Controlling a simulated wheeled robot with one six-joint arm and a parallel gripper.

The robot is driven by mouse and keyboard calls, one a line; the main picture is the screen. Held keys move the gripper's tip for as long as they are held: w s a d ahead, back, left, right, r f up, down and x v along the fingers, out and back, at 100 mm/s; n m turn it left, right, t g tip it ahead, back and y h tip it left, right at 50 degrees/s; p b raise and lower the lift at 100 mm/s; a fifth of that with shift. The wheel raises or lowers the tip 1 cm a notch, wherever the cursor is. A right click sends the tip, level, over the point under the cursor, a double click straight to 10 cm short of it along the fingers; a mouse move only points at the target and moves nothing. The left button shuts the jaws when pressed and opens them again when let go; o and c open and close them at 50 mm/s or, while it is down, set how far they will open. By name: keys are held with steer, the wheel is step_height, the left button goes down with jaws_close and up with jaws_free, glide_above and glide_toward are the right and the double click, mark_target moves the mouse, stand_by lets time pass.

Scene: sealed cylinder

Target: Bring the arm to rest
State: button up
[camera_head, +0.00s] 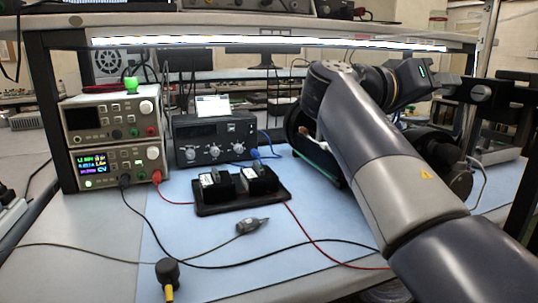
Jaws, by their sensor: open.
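My arm rises from the bottom right, bends high up near the middle and turns back to the right. My gripper (448,82) is at its far end, in the upper right, below the lit shelf edge and well above the blue mat. Its dark body bears a small green light. It is open, and I make out nothing held in it. The fingers are hard to tell from the dark parts behind them.
The blue mat (208,245) carries a black tray (225,207) with two dark blocks, a grey probe (252,226) and cables. Instruments (115,140) stand at left. A dark post (521,190) is close at right.

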steer(key=shift+w+d+r, duration=0.15)
steer(key=shift+w+d, duration=0.05)
steer(key=shift+d, duration=0.4)
steer(key=n+p, duration=0.2)
steer(key=shift+a+r+n+p, duration=0.1)
steer(key=shift+r+n+p, duration=0.1)
steer(key=shift+n+p, duration=0.15)
steer(key=n+p, duration=0.3)
steer(key=n, duration=0.1)
steer(key=n+p, duration=0.3)
steer(key=shift+n+p, duration=0.35)
steer(key=shift+p, duration=0.05)
steer(key=n+p, duration=0.7)
steer(key=n, duration=0.1)
steer(key=n+p, duration=0.1)
steer(key=n, duration=0.1)
steer(key=shift+f+p, duration=0.25)
steer(key=shift+p, duration=0.1)
